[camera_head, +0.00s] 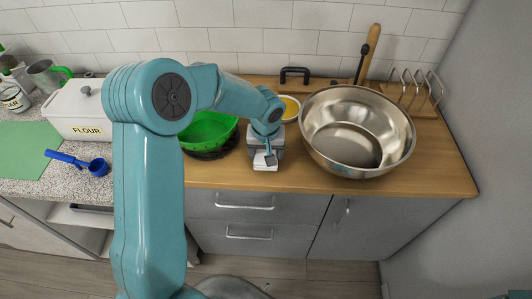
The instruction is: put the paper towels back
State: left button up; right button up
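I cannot make out any paper towels in the head view. My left arm rises from the bottom left and bends over to the right. Its gripper (266,158) points down at the front of the wooden counter top (225,172), between the green bowl and the steel bowl. A small white piece shows at the gripper's tip; I cannot tell whether it is part of the gripper or a held thing. The finger gap is too small to read. My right gripper is not in view.
A large steel bowl (357,130) stands right of the gripper, a green bowl (208,130) left, partly behind my arm. A yellow-filled dish (290,107) is behind. A wire rack (417,88) stands back right. A white FLOUR box (80,108) and blue scoop (97,167) are left.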

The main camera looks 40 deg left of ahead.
pick_arm(q)
jog(key=shift+w+a+f, duration=0.1)
jog(key=shift+a+f, duration=0.05)
jog(key=shift+f, duration=0.7)
jog(key=shift+r, duration=0.1)
jog(key=shift+f, duration=0.2)
jog(key=o, duration=1)
jog(key=shift+r, duration=0.15)
